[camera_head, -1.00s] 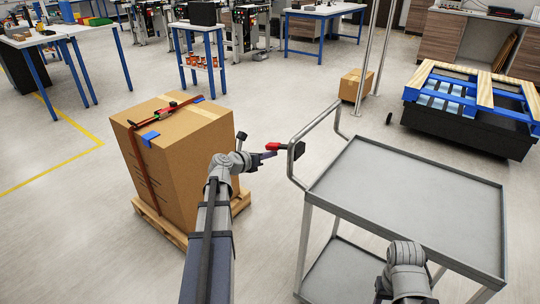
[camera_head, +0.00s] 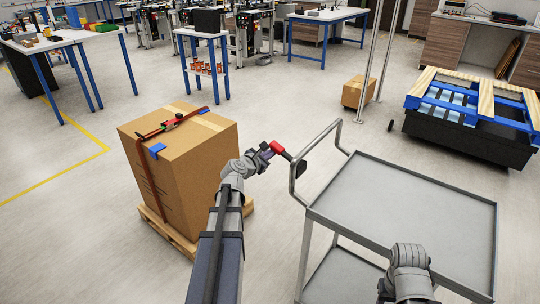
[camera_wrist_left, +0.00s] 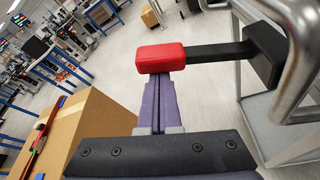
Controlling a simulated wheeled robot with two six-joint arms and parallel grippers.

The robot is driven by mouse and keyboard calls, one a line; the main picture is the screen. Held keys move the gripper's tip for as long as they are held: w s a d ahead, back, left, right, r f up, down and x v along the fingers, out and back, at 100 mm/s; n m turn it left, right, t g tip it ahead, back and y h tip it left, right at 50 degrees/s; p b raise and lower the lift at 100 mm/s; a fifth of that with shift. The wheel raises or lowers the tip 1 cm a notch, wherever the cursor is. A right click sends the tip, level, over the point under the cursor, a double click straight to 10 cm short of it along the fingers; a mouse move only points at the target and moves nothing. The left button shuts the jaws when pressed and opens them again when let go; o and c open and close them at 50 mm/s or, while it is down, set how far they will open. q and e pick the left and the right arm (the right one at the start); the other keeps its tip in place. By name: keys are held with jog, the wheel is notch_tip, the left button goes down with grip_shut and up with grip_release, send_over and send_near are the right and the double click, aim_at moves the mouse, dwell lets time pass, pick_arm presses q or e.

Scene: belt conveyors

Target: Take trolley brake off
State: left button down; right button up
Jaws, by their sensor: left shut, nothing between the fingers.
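The grey trolley (camera_head: 405,205) stands at the right in the head view, with a bent tube handle (camera_head: 337,135) on its left side. A brake lever with a red grip (camera_head: 277,147) and black arm juts left from a black block by that handle. In the left wrist view the red grip (camera_wrist_left: 160,57) lies across the tips of my fingers, and the black arm runs right to the block (camera_wrist_left: 266,55). My left gripper (camera_head: 265,152) is shut and empty, its tips at or touching the red grip. My right arm shows at the bottom right; its gripper is out of frame.
A large strapped carton (camera_head: 185,165) on a wooden pallet (camera_head: 165,230) stands left of my left arm. Beyond the trolley are metal poles (camera_head: 380,50), a small carton (camera_head: 358,90) and a black crate (camera_head: 465,140). Open floor lies between the carton and trolley.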

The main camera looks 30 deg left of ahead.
aim_at(276, 146)
pick_arm(q)
jog(key=r+m, duration=0.1)
jog(key=d+r+y+p, duration=0.1)
jog(key=shift+r+m, duration=0.35)
jog(key=shift+m, duration=0.05)
jog(key=shift+d+r+p, duration=0.15)
jog(key=shift+r+p, duration=0.1)
jog(key=shift+p, duration=0.25)
pick_arm(e)
notch_tip(276, 146, up, 2)
jog(key=shift+r, duration=0.25)
pick_arm(q)
jog(key=shift+r, duration=0.1)
pick_arm(e)
jog(key=shift+r, duration=0.1)
